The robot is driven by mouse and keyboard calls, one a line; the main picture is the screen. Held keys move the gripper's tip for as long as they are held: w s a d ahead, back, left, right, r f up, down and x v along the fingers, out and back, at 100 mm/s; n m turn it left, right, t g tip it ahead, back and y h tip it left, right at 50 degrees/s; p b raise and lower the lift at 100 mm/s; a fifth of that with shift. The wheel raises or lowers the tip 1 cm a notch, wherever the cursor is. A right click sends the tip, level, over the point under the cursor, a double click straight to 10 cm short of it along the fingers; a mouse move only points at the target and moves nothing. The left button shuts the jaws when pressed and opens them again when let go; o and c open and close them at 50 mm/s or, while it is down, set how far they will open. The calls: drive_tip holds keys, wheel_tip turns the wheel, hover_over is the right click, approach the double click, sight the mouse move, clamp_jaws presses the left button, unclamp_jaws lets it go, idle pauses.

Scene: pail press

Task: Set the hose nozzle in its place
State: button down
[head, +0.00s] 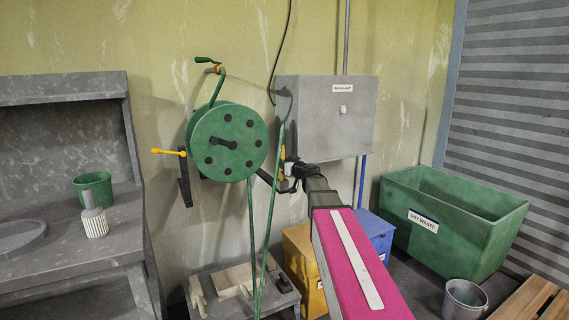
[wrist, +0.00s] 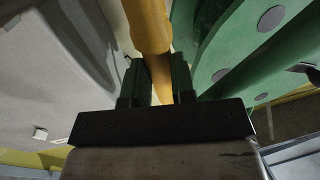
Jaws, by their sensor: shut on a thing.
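The hose nozzle (wrist: 147,28) is a yellow, rod-like piece; in the wrist view it runs between the two jaws of my gripper (wrist: 158,82), which are shut on it. In the head view a little of the yellow nozzle (head: 282,154) shows beside my gripper (head: 286,172), just right of the green hose reel (head: 228,142) and in front of the grey wall box. The green hose (head: 272,215) hangs from the reel in a long loop and rises to the nozzle. A dark bracket arm (head: 265,178) shows at the reel's lower right, partly hidden by the hose and gripper.
The grey wall box (head: 325,117) is close behind my gripper. A yellow-handled lever (head: 168,152) sticks out left of the reel. Below are a low grey table (head: 218,283), a yellow bin (head: 300,249) and a blue bin (head: 377,232). A green waste bin (head: 450,218) stands right.

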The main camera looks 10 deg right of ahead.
drive_tip(key=shift+f, duration=1.6)
drive_tip(key=c, duration=0.9)
unclamp_jaws()
drive_tip(key=v, duration=1)
drive_tip(key=shift+s+d, duration=0.15)
drive_tip(key=shift+s, duration=0.2)
